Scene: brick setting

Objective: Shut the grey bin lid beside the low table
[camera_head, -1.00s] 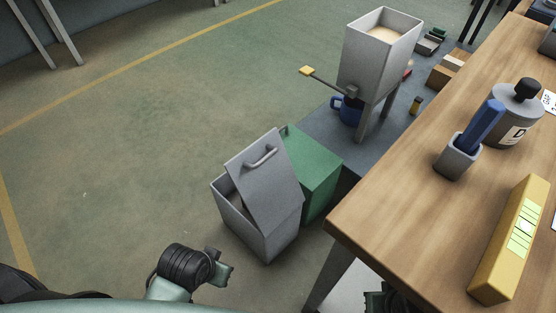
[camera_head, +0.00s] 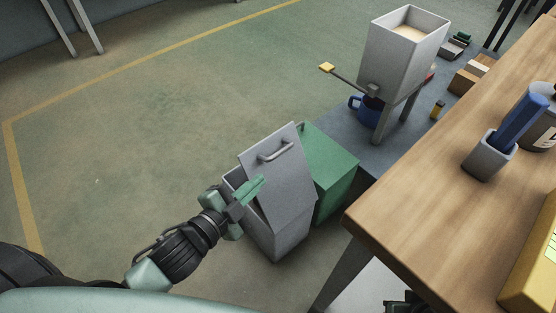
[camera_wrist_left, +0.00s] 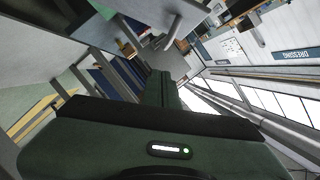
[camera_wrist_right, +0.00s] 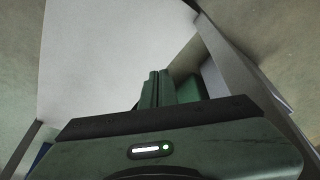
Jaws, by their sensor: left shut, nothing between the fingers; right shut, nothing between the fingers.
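The grey bin (camera_head: 283,236) stands on the floor beside the low blue-grey table (camera_head: 338,138). Its grey lid (camera_head: 290,185), with a bar handle (camera_head: 276,151), is tilted up, and a dark opening shows at the left. My left gripper (camera_head: 256,187) is shut and empty. In the head view its fingertips overlap the lid's left edge; I cannot tell whether they touch it. Its shut fingers also show in the left wrist view (camera_wrist_left: 162,88). My right gripper's fingers (camera_wrist_right: 157,88) are shut and empty in the right wrist view, below a pale surface.
A green box (camera_head: 326,172) stands right behind the bin. A grey hopper (camera_head: 398,50) with a yellow-tipped lever (camera_head: 327,68) and a blue mug (camera_head: 366,110) are on the low table. The wooden bench (camera_head: 440,215) fills the right side. The floor at left is clear.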

